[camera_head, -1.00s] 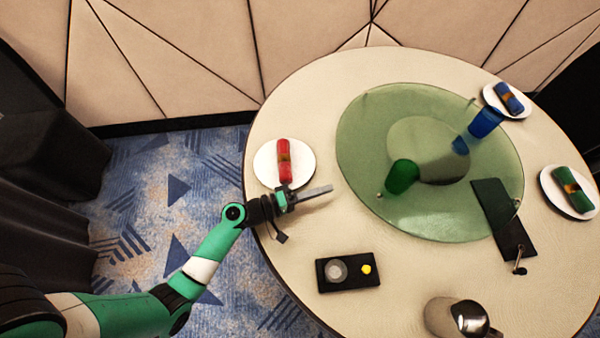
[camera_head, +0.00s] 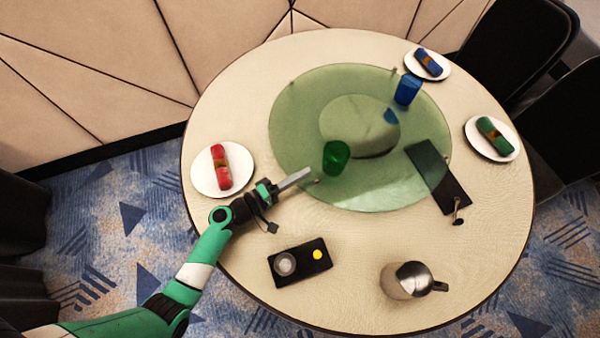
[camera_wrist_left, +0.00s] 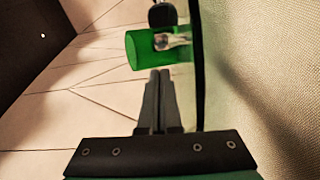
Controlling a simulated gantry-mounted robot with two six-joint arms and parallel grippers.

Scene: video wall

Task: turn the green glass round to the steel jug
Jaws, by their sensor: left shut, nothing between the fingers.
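The green glass (camera_head: 336,157) stands on the green see-through turntable (camera_head: 300,120), near its front-left rim. In the left wrist view the green glass (camera_wrist_left: 148,49) lies beyond my fingertips, partly behind a small metal knob (camera_wrist_left: 174,41). The steel jug (camera_head: 412,280) stands on the table at the front right, off the turntable. My left gripper (camera_head: 306,173) is shut and empty, its tips close to the turntable's front-left rim and a small rim knob (camera_head: 316,182). I cannot tell whether they touch. In the left wrist view the left gripper (camera_wrist_left: 160,75) has its fingers together. My right gripper is out of view.
A blue glass (camera_head: 407,90) stands on the turntable's far side. Plates with red (camera_head: 205,183), blue (camera_head: 438,72) and green (camera_head: 509,153) rolled napkins surround it. A black tray (camera_head: 300,262) lies near the front, and a dark panel (camera_head: 438,177) overlaps the right rim.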

